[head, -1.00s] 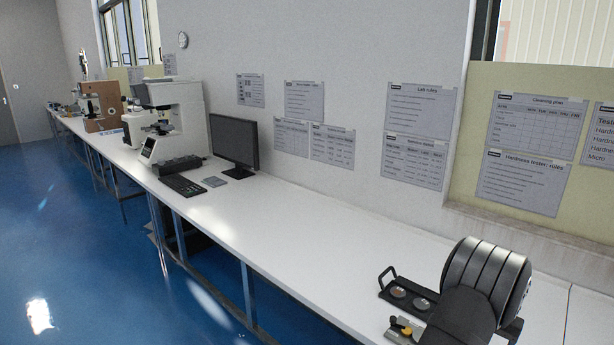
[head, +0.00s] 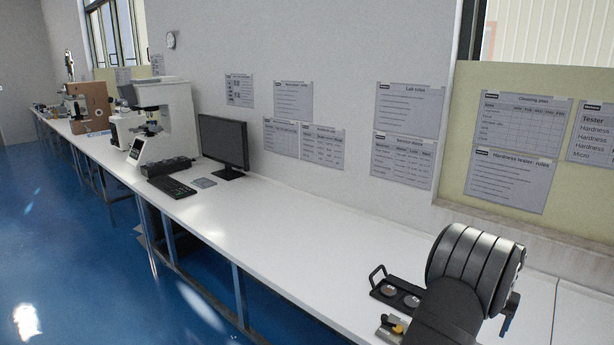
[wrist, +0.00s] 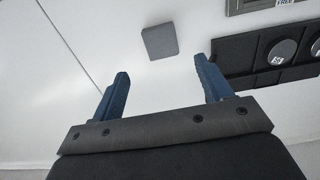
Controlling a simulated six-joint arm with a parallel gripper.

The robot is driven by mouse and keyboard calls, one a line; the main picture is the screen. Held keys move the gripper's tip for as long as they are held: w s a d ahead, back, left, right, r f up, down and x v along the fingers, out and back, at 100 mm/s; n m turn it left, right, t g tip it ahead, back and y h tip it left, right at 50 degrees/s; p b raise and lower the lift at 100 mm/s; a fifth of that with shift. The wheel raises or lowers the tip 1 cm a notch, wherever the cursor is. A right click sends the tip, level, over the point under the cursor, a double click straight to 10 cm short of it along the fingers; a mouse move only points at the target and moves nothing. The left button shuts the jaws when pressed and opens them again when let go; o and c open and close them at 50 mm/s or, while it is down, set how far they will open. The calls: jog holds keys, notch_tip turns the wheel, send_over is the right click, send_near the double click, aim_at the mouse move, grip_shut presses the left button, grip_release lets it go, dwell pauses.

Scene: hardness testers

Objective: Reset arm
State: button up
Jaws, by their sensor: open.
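My gripper (wrist: 165,90) shows in the wrist view with its two blue fingers wide apart and nothing between them. It is above the white bench (wrist: 60,35). A small grey square block (wrist: 160,41) lies on the bench ahead of the fingers. In the head view my arm is at the lower right and hides the gripper's fingers.
A black tray with a handle (head: 396,292) holds round discs beside my arm; it also shows at the right of the wrist view (wrist: 270,57). A monitor (head: 223,142), keyboard (head: 171,187) and white hardness tester (head: 165,120) stand farther left. The bench between is clear.

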notch_tip(320, 180, down, 11)
jog(key=shift+s+r, duration=0.1)
jog(key=shift+r, duration=0.05)
notch_tip(320, 180, up, 5)
jog(key=shift+f, duration=0.15)
jog(key=s+d+r, duration=0.2)
jog(key=s+r, duration=0.5)
jog(key=s, duration=0.5)
jog(key=shift+m, duration=0.3)
jog(key=shift+w+a+f, duration=0.5)
jog(key=shift+w+a, duration=2.45)
jog(key=shift+a, duration=0.2)
jog(key=shift+w+a+f, duration=0.55)
jog(key=shift+w+a, duration=2.4)
jog(key=shift+a, duration=0.15)
jog(key=shift+w+a+f, duration=0.5)
jog(key=shift+w+a, duration=2.45)
jog(key=shift+a, duration=0.2)
jog(key=s+d+r, duration=0.2)
jog(key=s+d, duration=1)
jog(key=d, duration=0.3)
jog(key=shift+r, duration=0.3)
